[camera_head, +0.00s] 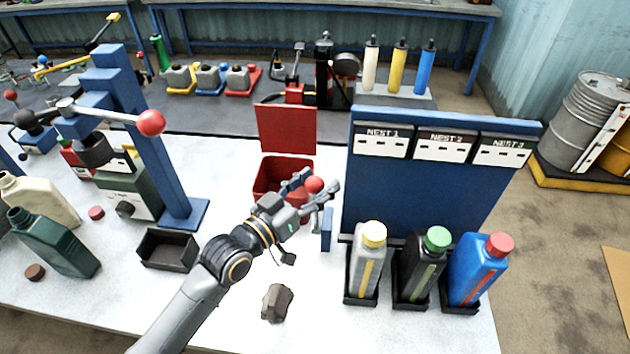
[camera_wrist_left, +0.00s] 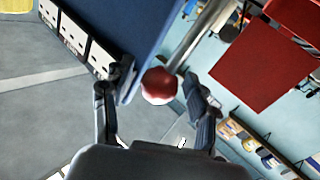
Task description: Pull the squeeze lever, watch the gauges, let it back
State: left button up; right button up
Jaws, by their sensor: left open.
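A red ball knob (camera_head: 314,185), which looks like the end of the squeeze lever, is by the left edge of the blue board (camera_head: 420,205). My left gripper (camera_head: 312,192) is open with its fingers on either side of the knob. In the left wrist view the knob (camera_wrist_left: 158,86) sits between the spread fingers on a metal rod (camera_wrist_left: 190,45); I cannot tell whether they touch it. Three label plates, NEST 1 (camera_head: 383,140), NEST 2 (camera_head: 445,146) and NEST 3 (camera_head: 505,150), top the board. No gauge reading is legible. My right gripper is not in view.
A grey bottle (camera_head: 368,268), a black bottle (camera_head: 418,270) and a blue bottle (camera_head: 475,275) stand in trays before the board. A red bin (camera_head: 283,180) is behind my gripper. A brown lump (camera_head: 277,302) lies beside my forearm. A blue press (camera_head: 165,165) stands left.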

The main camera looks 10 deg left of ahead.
pick_arm(q)
jog(key=shift+c, duration=0.5)
jog(key=shift+s, duration=0.1)
jog(key=c, duration=1.1)
grip_shut()
jog(key=shift+f, duration=0.1)
jog(key=shift+s+f+b, duration=0.25)
jog(key=shift+s+b, duration=0.1)
jog(key=shift+b, duration=0.35)
jog(key=s+f+m+t+h+b, duration=0.3)
jog(key=s+b, duration=0.6)
jog(key=b, duration=0.5)
jog(key=shift+s+f+m+h, duration=0.35)
jog(key=shift+f+m+h, duration=0.6)
jog(key=shift+m, duration=0.25)
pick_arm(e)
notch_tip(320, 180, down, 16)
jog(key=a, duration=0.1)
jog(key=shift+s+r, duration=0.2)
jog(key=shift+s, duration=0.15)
pick_arm(q)
jog(key=shift+r, duration=0.1)
